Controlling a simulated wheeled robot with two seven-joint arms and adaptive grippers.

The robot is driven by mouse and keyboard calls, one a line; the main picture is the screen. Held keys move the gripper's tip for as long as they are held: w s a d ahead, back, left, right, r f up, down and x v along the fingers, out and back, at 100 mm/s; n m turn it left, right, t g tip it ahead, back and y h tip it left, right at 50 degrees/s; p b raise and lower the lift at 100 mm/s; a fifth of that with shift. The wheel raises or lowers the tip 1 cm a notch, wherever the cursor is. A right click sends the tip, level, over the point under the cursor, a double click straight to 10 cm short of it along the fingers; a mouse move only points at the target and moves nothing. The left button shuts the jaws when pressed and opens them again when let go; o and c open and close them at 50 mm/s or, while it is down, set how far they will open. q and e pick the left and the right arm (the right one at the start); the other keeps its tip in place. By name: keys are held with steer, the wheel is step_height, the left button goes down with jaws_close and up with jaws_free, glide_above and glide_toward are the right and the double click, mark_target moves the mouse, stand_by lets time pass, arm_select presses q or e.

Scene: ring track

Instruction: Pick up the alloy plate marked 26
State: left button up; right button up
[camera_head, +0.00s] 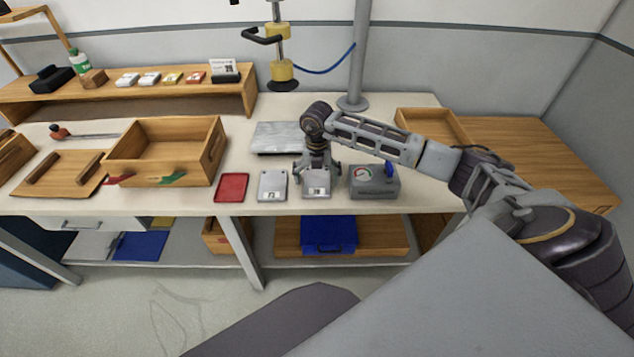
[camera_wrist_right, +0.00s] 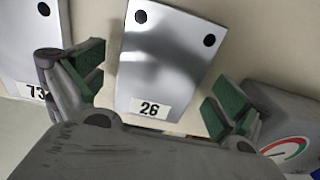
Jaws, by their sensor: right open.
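The alloy plate marked 26 (camera_wrist_right: 165,60) lies flat on the bench, a silver plate with dark round holes at its far corners and a white label at its near end. It also shows in the head view (camera_head: 317,188), partly under my gripper. My right gripper (camera_wrist_right: 155,90) is open, with green-padded fingers on either side of the plate and apart from it. In the head view my right gripper (camera_head: 317,170) points down over the plate. The plate marked 73 (camera_head: 272,186) lies just to the left, and also shows in the right wrist view (camera_wrist_right: 28,45). My left gripper is not visible.
A grey gauge box (camera_head: 373,184) stands close to the right of plate 26. A red tray (camera_head: 231,188) lies left of plate 73. A larger grey slab (camera_head: 275,138) lies behind. A wooden crate (camera_head: 165,165) stands further left. The bench's front edge is close.

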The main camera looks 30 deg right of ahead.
mark_target(317, 180)
steer(key=c, duration=1.3)
steer(key=shift+r, duration=0.1)
steer(key=shift+c, duration=0.2)
step_height(317, 180, up, 10)
stand_by(0.4)
